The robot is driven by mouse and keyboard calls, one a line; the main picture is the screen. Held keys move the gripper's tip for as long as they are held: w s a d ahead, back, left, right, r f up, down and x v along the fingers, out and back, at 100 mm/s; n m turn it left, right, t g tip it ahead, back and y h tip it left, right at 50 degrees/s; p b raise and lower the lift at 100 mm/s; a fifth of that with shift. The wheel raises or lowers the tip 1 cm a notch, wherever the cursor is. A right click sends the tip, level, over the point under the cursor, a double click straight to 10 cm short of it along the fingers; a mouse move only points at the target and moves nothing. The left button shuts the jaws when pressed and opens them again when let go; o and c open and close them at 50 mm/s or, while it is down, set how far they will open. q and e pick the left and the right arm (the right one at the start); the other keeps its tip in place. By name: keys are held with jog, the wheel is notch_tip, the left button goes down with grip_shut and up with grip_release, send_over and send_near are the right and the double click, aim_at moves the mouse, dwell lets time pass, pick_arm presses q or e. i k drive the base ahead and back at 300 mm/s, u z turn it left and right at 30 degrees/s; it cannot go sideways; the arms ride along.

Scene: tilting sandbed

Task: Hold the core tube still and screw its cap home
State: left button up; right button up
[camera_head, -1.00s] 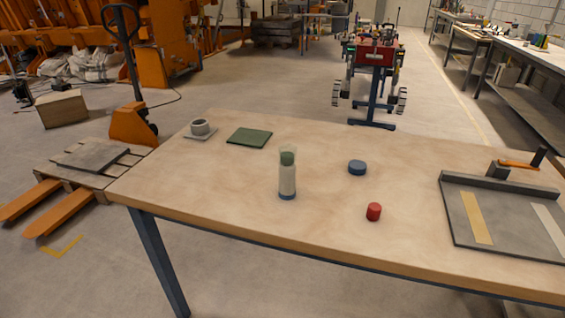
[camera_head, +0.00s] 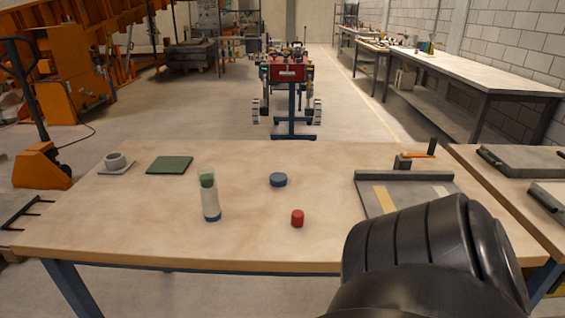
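The core tube (camera_head: 209,199) stands upright on the wooden table (camera_head: 240,240), left of centre. It is pale with a green upper part and a dark blue bottom end. A small red cylinder (camera_head: 297,218) stands nearer the front edge. Which of these two is the tube's cap I cannot tell. Both are apart from the tube. Neither of my grippers is in view; only a black link of my arm shows at the lower right.
A green mat (camera_head: 170,165) and a grey cup (camera_head: 115,160) on a small plate are at the back left. A grey tray (camera_head: 365,196) with light strips sits at the right, partly hidden by my arm. A second table (camera_head: 500,190) adjoins at right. The table's front middle is clear.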

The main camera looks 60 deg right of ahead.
aim_at(207, 182)
jog(key=k, duration=0.6)
jog(key=z, duration=1.1)
jog(key=i, duration=0.5)
